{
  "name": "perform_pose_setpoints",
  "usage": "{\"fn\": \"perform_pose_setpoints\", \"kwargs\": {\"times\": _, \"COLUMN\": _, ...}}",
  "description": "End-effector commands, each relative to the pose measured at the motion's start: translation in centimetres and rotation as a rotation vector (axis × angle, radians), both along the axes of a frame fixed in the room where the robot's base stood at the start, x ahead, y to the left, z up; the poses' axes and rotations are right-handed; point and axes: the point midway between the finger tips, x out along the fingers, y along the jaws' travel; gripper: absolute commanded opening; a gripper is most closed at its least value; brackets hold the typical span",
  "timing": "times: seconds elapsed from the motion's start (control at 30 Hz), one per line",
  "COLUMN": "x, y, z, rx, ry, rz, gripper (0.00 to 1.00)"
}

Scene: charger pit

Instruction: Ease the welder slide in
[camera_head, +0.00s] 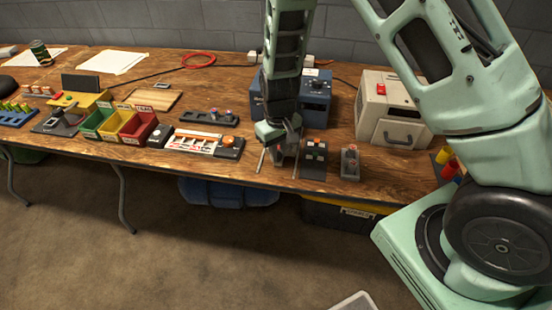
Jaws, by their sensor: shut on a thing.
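The blue welder box (318,95) with dark knobs stands on the wooden bench, partly hidden behind my arm. Two thin pale rods (262,160) stick out towards the bench's front edge, one on each side of a small grey piece (288,156), which looks like the welder slide. My gripper (283,142) points down at this piece and is shut on it. The fingertips and most of the slide are small and partly hidden, so how far the slide sits in cannot be told.
Dark blocks with buttons (314,157) and (349,163) stand close to the right of my gripper. A white-and-orange panel (196,142) lies to the left, beside coloured bins (138,127). A beige box (394,108) stands at the right. The bench's front edge is close.

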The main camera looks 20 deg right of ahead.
Motion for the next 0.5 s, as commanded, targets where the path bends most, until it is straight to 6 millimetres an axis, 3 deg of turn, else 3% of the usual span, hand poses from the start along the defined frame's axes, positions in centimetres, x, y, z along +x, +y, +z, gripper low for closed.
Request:
{"fn": "perform_pose_setpoints", "kwargs": {"times": 0.2, "x": 1.40, "y": -0.92, "z": 0.06, "rx": 0.000, "ry": -0.003, "rz": -0.001, "gripper": 0.00}}
{"fn": "perform_pose_setpoints", "kwargs": {"times": 0.5, "x": 1.49, "y": -0.97, "z": 0.07, "rx": 0.000, "ry": -0.004, "rz": 0.001, "gripper": 0.00}}
